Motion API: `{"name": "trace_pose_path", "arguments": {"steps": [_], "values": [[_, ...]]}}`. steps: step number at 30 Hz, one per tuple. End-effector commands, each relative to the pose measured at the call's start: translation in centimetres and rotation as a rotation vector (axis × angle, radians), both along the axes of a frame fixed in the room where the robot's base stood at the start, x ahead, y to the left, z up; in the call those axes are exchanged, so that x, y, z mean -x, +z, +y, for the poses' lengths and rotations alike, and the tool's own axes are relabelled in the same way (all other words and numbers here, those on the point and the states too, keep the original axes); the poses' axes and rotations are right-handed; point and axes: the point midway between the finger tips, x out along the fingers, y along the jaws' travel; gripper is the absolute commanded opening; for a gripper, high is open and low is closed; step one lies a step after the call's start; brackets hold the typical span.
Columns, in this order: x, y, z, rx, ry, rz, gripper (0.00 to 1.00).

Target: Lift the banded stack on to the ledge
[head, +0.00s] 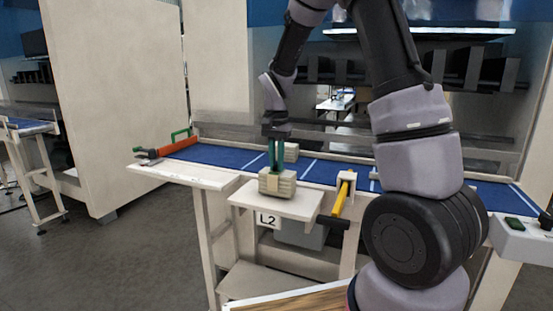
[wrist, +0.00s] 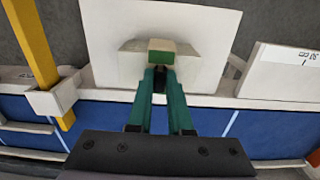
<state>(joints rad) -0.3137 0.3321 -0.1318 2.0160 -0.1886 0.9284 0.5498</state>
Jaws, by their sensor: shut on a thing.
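The banded stack (head: 277,183) is a pale, layered block with a darker band around it. It is at the small white ledge (head: 300,207) marked L2; I cannot tell whether it rests on it or hangs just above. My gripper (head: 274,168), with green fingers, comes down from above and is shut on the stack. In the wrist view the fingertips (wrist: 160,82) meet at the stack (wrist: 203,62), partly hiding it, with the pale ledge (wrist: 215,25) behind.
A blue belt surface (head: 225,156) runs behind the ledge, with a pale block (head: 291,152) on it. A yellow bar (head: 341,198) stands right of the ledge. A white side shelf (head: 185,174) lies to the left, near an orange-red bar (head: 180,146).

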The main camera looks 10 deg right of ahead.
Motion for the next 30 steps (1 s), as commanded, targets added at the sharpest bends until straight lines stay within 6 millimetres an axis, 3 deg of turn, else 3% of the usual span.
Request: {"name": "trace_pose_path", "arguments": {"steps": [30], "values": [[0.03, -0.81, 0.01, -0.001, -0.001, 0.001, 0.00]]}}
